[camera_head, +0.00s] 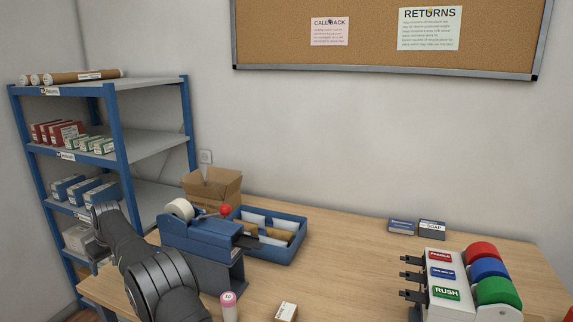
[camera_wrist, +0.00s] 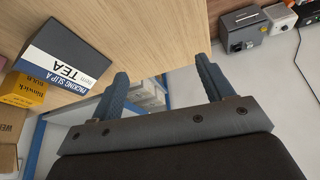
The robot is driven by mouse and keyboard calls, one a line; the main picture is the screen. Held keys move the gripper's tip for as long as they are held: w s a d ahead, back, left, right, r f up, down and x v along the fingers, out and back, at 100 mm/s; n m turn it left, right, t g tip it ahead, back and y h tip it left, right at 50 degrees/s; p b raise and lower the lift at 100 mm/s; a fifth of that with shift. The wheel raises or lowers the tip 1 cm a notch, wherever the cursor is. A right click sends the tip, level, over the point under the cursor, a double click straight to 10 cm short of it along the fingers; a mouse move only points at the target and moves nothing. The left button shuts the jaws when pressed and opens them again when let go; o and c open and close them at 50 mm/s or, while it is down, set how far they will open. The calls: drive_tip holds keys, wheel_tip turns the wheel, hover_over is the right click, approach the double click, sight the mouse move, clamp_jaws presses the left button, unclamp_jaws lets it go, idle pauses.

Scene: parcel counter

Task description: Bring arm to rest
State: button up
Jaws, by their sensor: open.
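My gripper (camera_wrist: 163,82) is open in the wrist view, its two dark blue-grey fingers well apart. Nothing is held between them; the table edge, pale floor and part of the shelf show beyond. In the head view my dark arm (camera_head: 163,283) rises from the bottom left and bends beside the blue shelf rack. I cannot make out the gripper fingers in that view. A dark box labelled TEA (camera_wrist: 62,62) is left of the fingers in the wrist view, apart from them.
A blue tape dispenser (camera_head: 200,233) stands close right of my arm, with a cardboard box (camera_head: 213,187) and blue tray (camera_head: 290,246) behind. The blue shelf rack (camera_head: 116,132) is left. A label roll stand (camera_head: 443,275) is right. The middle of the counter (camera_head: 355,260) is mostly clear.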

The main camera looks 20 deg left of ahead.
drive_tip(key=shift+f, duration=2.5)
